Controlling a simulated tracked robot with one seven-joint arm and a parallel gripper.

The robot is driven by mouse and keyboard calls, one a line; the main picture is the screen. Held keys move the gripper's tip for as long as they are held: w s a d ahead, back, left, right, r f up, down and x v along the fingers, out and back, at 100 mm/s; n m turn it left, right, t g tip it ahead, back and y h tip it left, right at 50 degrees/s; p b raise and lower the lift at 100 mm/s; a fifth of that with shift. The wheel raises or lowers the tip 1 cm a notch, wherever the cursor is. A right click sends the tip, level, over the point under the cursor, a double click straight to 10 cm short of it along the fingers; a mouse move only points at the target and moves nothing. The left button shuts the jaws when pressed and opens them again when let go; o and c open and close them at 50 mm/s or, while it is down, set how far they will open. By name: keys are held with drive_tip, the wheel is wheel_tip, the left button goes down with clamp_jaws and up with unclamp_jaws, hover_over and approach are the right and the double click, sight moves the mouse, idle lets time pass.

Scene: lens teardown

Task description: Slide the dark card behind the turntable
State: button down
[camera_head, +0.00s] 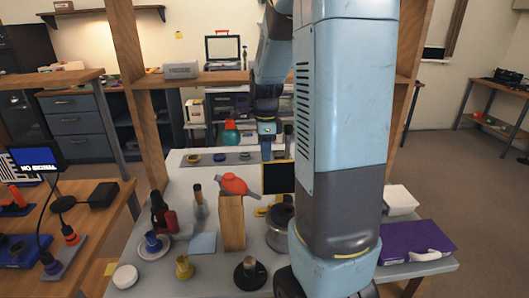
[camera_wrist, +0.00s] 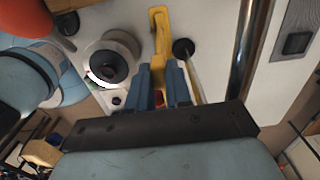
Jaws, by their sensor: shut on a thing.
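The dark card (camera_head: 278,177) is a black upright panel with a thin yellow border, in the middle of the head view. My gripper (camera_head: 267,152) is directly above its top edge, fingers pointing down, and is shut on it. In the wrist view the blue fingers (camera_wrist: 164,85) are close together, with a thin yellow strip between and beyond them; the card's face does not show there. A round pale disc with a dark hub (camera_wrist: 110,62), perhaps the turntable, lies left of the fingers in the wrist view. My arm hides part of the table right of the card.
Bottles, a round plate (camera_head: 143,252) and a purple box (camera_head: 408,240) also occupy the table (camera_head: 185,180).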

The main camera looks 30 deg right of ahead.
drive_tip(key=shift+w+a+r, duration=0.1)
drive_tip(key=shift+w+a, duration=0.05)
drive_tip(key=shift+a, duration=0.05)
drive_tip(key=c, duration=1.4)
unclamp_jaws()
drive_tip(key=shift+a, duration=0.15)
drive_tip(key=o, duration=0.4)
drive_tip(key=shift+c, duration=0.2)
wheel_tip(320, 180, up, 14)
drive_tip(key=shift+f, duration=0.2)
